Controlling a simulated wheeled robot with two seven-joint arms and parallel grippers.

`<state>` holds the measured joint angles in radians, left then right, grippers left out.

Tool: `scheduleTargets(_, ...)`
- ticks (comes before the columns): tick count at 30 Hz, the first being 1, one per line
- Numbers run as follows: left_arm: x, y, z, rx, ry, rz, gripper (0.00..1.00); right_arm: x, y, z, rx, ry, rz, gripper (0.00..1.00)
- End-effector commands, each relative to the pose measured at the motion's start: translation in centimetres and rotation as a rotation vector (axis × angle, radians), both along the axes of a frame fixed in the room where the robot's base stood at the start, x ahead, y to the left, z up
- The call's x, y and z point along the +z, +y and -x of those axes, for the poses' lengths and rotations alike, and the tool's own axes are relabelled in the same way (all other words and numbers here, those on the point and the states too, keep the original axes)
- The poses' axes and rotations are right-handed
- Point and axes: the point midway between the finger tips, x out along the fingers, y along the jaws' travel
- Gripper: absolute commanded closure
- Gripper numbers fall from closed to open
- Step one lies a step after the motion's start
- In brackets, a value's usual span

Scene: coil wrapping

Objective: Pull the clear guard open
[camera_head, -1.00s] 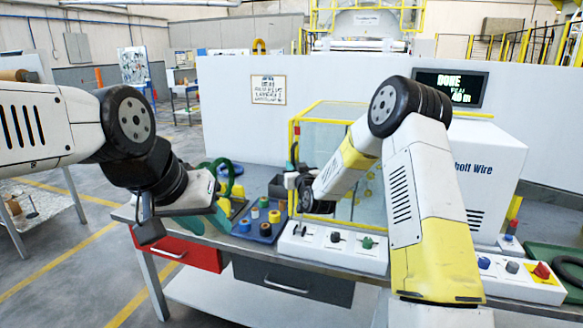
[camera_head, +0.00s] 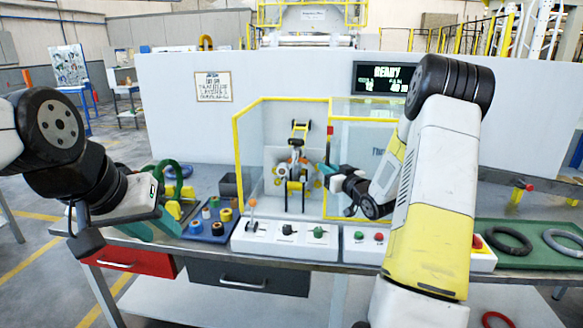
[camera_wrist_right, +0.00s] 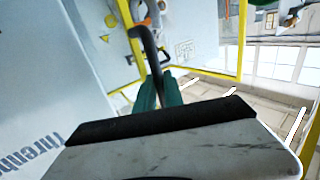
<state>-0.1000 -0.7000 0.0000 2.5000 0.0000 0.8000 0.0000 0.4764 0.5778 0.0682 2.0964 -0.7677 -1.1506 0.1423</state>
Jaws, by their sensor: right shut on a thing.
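The clear guard (camera_head: 362,140) is a transparent panel on the right part of a yellow-framed enclosure (camera_head: 237,150). The left part stands open, with the winding head (camera_head: 296,168) visible inside. My right gripper (camera_head: 328,174) is at the guard's left edge. In the right wrist view its teal fingertips (camera_wrist_right: 160,92) are shut on the black bar handle (camera_wrist_right: 148,48). My left gripper (camera_head: 155,226) hangs over the left end of the bench, away from the guard. Its teal fingers show, but their gap is unclear. My right forearm hides part of the guard's right side.
White control boxes with knobs (camera_head: 285,240) and buttons (camera_head: 369,251) line the front edge. A blue tray of small spools (camera_head: 212,228) is at left. A green tray (camera_head: 520,262) with dark and grey rings is at right. The screen (camera_head: 385,78) appears to read READY.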

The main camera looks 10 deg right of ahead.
Motion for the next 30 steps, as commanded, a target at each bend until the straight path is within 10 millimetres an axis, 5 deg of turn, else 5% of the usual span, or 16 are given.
scheduleTargets(9, 0.0, 0.0, 0.0, 0.0, 0.0, 0.0, 0.64, -0.1, -4.3, 1.4, 0.0, 0.001, 0.0, 1.0)
scheduleTargets(23, 0.0, 0.0, 0.0, 0.0, 0.0, 0.0, 0.64, -0.1, -4.8, 1.6, 0.0, 0.001, -0.001, 1.0)
scheduleTargets(24, 0.0, 0.0, 0.0, 0.0, 0.0, 0.0, 0.64, -0.1, -4.8, 1.6, 0.0, 0.001, -0.001, 0.84)
scheduleTargets(25, 0.0, 0.0, 0.0, 0.0, 0.0, 0.0, 0.64, -0.1, -4.8, 1.6, 0.0, 0.001, -0.001, 0.78)
scheduleTargets(30, 0.0, 0.0, 0.0, 0.0, 0.0, 0.0, 0.64, 0.0, -4.8, 1.6, 0.0, 0.0, 0.0, 0.78)
